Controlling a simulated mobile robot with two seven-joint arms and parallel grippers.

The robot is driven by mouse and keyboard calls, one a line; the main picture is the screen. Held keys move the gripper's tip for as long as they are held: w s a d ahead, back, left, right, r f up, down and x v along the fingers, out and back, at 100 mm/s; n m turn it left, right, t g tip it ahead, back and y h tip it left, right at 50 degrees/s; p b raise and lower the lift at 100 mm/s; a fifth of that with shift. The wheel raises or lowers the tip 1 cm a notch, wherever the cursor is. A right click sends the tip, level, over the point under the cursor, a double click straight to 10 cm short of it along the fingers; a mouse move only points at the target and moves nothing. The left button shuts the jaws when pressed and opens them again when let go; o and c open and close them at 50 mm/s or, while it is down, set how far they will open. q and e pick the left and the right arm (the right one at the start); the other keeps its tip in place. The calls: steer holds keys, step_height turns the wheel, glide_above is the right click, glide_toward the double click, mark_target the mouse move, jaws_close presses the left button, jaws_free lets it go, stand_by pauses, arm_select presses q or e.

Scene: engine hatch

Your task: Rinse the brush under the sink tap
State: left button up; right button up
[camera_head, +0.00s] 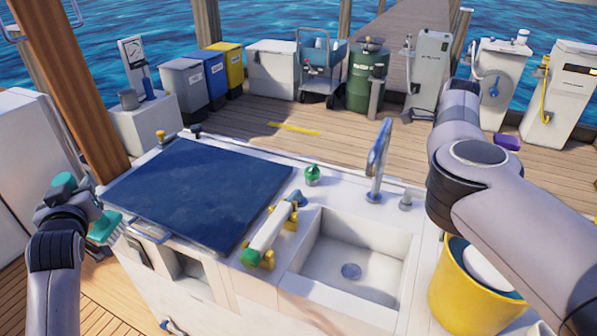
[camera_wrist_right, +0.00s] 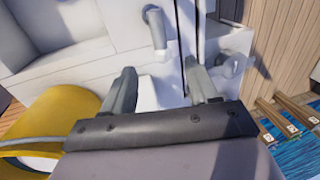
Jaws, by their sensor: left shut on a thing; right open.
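The brush (camera_head: 105,229), green with pale bristles, is at the left in the head view, beside the counter's left end. My left gripper (camera_head: 84,207) is shut on it and partly hides its handle. The sink (camera_head: 350,262) is a white square basin with a round drain, empty, set in the counter. The grey tap (camera_head: 378,160) stands upright at its back edge. The brush is well apart from both. In the right wrist view my right gripper (camera_wrist_right: 162,90) is open with nothing held between its fingers. In the head view its fingers are hidden behind my right arm.
A dark blue hatch panel (camera_head: 200,190) covers the counter's left part. A white-and-green tool with yellow supports (camera_head: 267,232) lies left of the sink. A green-capped item (camera_head: 312,175) stands behind it. A yellow bucket (camera_head: 462,308) stands right of the sink, near my right arm.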

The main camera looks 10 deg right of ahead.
arm_select(q)
steer(key=shift+f+b, duration=0.5)
steer(key=shift+b, duration=0.05)
arm_select(e)
steer(key=f, duration=0.4)
steer(key=w+f, duration=0.1)
steer(key=f, duration=0.2)
steer(key=shift+d, duration=0.4)
arm_select(q)
steer(key=shift+f, duration=0.25)
arm_select(e)
steer(key=shift+w+f, duration=0.2)
steer(key=shift+f, duration=0.45)
